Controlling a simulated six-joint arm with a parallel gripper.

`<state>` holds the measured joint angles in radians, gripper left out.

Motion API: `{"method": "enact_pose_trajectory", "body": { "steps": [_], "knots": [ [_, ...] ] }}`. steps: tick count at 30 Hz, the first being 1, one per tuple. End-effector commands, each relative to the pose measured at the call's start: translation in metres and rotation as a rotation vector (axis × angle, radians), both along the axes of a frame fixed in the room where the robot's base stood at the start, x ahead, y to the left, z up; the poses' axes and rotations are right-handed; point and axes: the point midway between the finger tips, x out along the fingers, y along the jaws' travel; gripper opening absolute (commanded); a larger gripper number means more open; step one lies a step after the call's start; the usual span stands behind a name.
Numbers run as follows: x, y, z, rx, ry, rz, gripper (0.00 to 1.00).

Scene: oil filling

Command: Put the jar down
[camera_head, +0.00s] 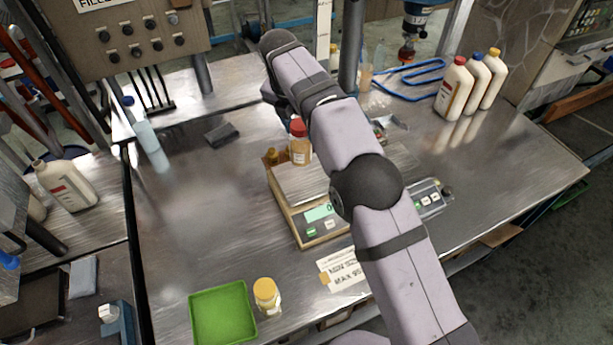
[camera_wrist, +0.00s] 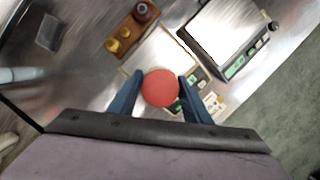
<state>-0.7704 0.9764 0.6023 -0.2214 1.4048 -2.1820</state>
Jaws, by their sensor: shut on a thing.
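The jar (camera_head: 300,148) has a red lid and a pale label over amber contents. It stands upright at the back part of a scale's metal pan (camera_head: 300,187) in the head view; I cannot tell whether its base touches the pan. In the wrist view the jar's round red lid (camera_wrist: 160,88) lies between the two blue fingers of my gripper (camera_wrist: 158,92), which is shut on it. The lid hides the jar's body there. In the head view my arm hides most of the gripper.
A second scale (camera_wrist: 228,35) stands beside the first. A wooden block (camera_wrist: 131,29) with small capped bottles is behind the pan. A yellow-lidded jar (camera_head: 267,296) stands by a green tray (camera_head: 223,314). Several white bottles (camera_head: 455,88) stand at back right. The table's left middle is clear.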

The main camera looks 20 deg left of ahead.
Motion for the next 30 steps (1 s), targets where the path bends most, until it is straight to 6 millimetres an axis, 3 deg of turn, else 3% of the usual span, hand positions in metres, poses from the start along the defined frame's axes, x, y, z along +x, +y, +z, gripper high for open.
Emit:
{"method": "enact_pose_trajectory", "body": {
  "steps": [6, 12, 23, 30],
  "knots": [
    [0.001, 0.001, 0.001, 0.001, 0.000, 0.302, 0.06],
    [0.001, 0.002, 0.001, 0.000, -0.001, 0.485, 0.06],
    [0.001, 0.002, -0.001, -0.001, 0.000, 0.566, 0.06],
    [0.000, 0.002, -0.032, -0.003, 0.004, 0.566, 0.06]
  ]
}}
